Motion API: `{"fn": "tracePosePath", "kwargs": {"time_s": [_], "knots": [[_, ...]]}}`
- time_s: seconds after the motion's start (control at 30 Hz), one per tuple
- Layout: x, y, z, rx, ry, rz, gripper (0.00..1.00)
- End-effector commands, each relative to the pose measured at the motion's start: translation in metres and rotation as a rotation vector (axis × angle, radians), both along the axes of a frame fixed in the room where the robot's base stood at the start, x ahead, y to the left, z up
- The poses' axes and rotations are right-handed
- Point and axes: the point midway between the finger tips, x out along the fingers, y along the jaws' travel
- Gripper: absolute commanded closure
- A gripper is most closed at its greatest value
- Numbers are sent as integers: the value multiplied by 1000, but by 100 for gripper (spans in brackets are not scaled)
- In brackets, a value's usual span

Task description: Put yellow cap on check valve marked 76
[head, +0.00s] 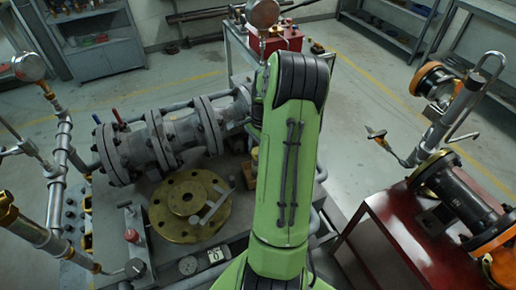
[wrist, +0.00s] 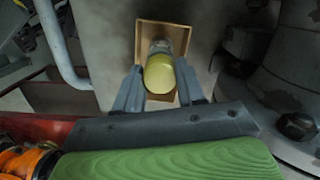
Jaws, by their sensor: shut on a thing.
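In the wrist view, my gripper (wrist: 158,82) is shut on the yellow cap (wrist: 159,74), which sits between its two fingers. A short grey cylindrical part (wrist: 160,47) shows just beyond the cap; I cannot tell whether they touch. Both appear over or inside a small tan open box (wrist: 176,28). I cannot read a mark 76 on any valve, so I cannot tell which one is the check valve.
A large grey flanged valve (head: 181,133) lies on the bench left of my arm. A brass flange disc (head: 165,222) lies in front of it. A red table (head: 387,235) at right holds a black and orange pipe assembly (head: 455,197). Open floor lies behind.

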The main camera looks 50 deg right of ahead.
Motion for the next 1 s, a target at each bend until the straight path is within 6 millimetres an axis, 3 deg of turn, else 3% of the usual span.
{"fn": "tracePosePath", "kwargs": {"time_s": [0.9,0.93,1.0], "knots": [[0,0,-6,0,0,0,89],[0,0,-6,0,0,0,57],[0,0,-6,0,0,0,46]]}}
